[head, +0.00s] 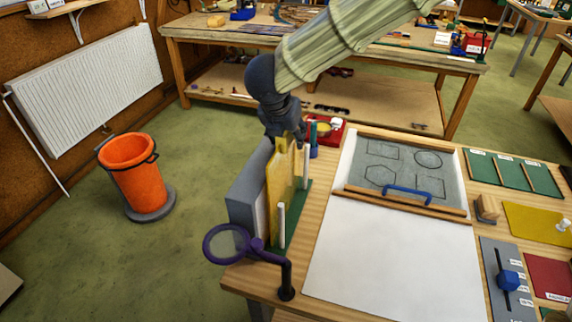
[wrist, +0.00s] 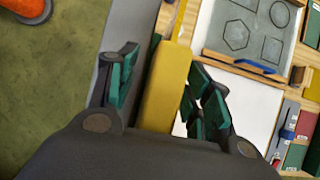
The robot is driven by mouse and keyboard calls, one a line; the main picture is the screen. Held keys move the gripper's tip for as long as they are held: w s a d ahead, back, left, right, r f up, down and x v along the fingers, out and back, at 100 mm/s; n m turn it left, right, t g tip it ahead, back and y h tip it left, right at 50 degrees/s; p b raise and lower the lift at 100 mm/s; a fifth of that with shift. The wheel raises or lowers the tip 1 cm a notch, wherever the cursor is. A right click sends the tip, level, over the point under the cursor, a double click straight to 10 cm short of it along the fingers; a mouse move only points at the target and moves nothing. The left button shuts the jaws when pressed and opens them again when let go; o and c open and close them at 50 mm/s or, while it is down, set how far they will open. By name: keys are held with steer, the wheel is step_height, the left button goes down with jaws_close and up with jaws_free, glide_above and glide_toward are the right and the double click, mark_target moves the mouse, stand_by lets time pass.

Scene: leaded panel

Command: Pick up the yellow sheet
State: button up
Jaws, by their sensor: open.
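The yellow sheet (head: 283,182) stands upright on edge in a green rack (head: 291,226) with white posts at the table's left side. In the wrist view the top of the yellow sheet (wrist: 166,85) runs between the two fingers of my gripper (wrist: 160,88). The fingers are apart, one on each side of it, and a gap shows on the left. In the head view my gripper (head: 284,128) is over the sheet's upper end, and its fingertips are partly hidden there.
A grey slab (head: 246,195) stands just left of the sheet. A purple-rimmed magnifier (head: 227,244) on a dark post is at the front corner. A red bin (head: 326,129) is behind. A white sheet (head: 390,262) and a drawing board (head: 404,168) lie to the right.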

steer(key=shift+w+d+f, duration=0.15)
steer(key=shift+w+f, duration=0.1)
steer(key=shift+f, duration=0.4)
jaws_close()
steer(key=shift+w+r, duration=0.1)
steer(key=shift+r, duration=0.1)
